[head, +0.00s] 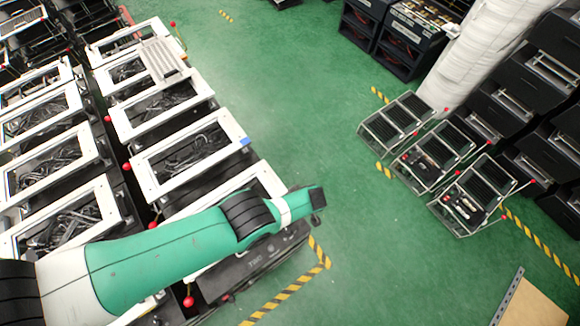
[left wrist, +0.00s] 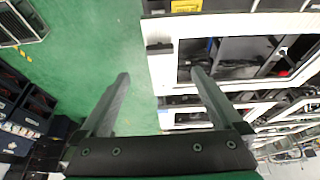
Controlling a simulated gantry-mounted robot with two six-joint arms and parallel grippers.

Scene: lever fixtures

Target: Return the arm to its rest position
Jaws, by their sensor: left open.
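My left arm (head: 160,258), green with black and white joints, reaches in from the lower left of the head view over the near end of the white-framed fixtures (head: 190,153). Its wrist end is at about the middle of the picture, above the fixture's right edge and the green floor; the fingers cannot be made out there. In the left wrist view my left gripper (left wrist: 160,92) has its two dark fingers spread wide with nothing between them. Beyond them are the green floor and a white fixture frame (left wrist: 157,70). My right gripper is not in view.
Red-knobbed levers (head: 189,301) stick out beside the fixtures. Black wire-framed racks (head: 434,156) stand at the right, near dark shelving and a white column (head: 478,62). A brown board (head: 535,305) is at the lower right. The green floor (head: 290,110) between the rows is clear.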

